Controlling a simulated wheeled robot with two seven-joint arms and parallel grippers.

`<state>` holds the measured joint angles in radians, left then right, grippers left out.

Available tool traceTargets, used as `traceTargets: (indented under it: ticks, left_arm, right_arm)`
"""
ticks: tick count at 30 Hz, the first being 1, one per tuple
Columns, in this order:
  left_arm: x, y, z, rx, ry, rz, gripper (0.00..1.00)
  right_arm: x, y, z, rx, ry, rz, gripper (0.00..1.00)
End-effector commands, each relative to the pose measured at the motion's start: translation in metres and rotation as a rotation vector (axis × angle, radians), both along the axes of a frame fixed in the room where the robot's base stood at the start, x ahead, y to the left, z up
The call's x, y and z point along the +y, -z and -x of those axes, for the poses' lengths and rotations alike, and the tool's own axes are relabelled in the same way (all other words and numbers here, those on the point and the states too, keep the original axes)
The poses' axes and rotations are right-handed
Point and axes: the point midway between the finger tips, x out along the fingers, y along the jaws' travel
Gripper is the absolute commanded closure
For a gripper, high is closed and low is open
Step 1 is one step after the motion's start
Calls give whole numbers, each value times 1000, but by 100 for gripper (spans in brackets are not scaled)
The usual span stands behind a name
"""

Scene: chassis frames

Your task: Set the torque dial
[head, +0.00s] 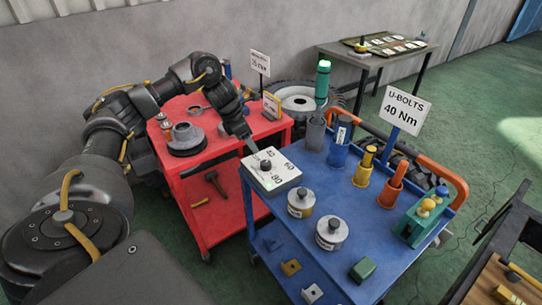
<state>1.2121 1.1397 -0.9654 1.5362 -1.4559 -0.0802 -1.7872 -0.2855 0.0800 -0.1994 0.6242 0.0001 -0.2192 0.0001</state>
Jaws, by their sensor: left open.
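The torque dial (265,164) is a dark round knob on a white box (283,182) at the left corner of the blue cart. Figures that look like 40, 60 and 80 are printed around it; the pointer's exact setting is too small to tell. My left gripper (250,146) reaches down from the left just behind the dial, its tip close to the box. It is open, with nothing seen in it; contact with the knob cannot be told. A sign (402,108) on the blue cart reads "U-BOLTS 40 Nm". My right gripper is out of view.
The blue cart (345,219) also holds two labelled round tins (301,202) (331,232), upright coloured tools in holders and a green box (362,269). A red cart (224,180) with parts stands under my left arm. A tyre (297,98) lies behind.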

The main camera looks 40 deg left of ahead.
Motion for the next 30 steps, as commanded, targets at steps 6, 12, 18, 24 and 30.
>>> traceTargets:
  ticks: [6,12,18,24,30]
  left_arm:
    - [-13,15,-13,1,17,2,42]
    - [-20,47,-23,5,16,2,42]
    - [-26,78,-33,3,11,3,42]
    - [-29,96,-40,1,12,2,42]
    - [-29,100,-41,0,11,1,42]
  right_arm:
    - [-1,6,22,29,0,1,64]
    - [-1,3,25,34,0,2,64]
    - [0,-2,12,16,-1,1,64]
    - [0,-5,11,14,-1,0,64]
    - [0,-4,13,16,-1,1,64]
